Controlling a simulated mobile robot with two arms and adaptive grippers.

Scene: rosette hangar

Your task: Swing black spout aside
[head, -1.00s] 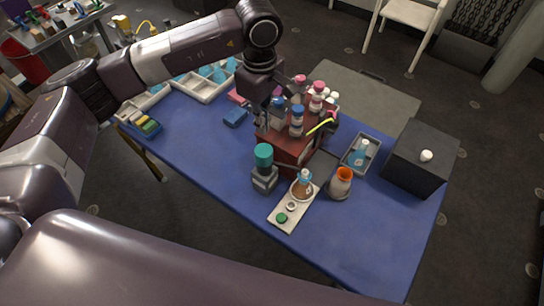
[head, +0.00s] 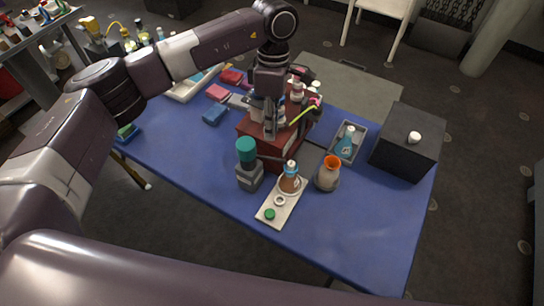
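A dark red box (head: 256,151) stands on the blue table and carries several small bottles with red, white and blue caps. A yellow-green strip (head: 302,115) juts out over its right side, with dark parts beside it. I cannot pick out the black spout for certain among these dark parts. My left gripper (head: 270,130) points down over the box, in front of some of the bottles and hiding part of them. Its fingers are small and dark, so their opening is unclear, and whether they touch anything is unclear too. My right gripper is not in view.
On the blue table (head: 345,235) stand a teal-capped grey bottle (head: 248,170), a pale tray (head: 268,214) with a brown flask (head: 290,180), an orange-rimmed vase (head: 328,178), a grey tray (head: 358,142) with a blue bottle, and a black box (head: 408,150). The table's front right is clear.

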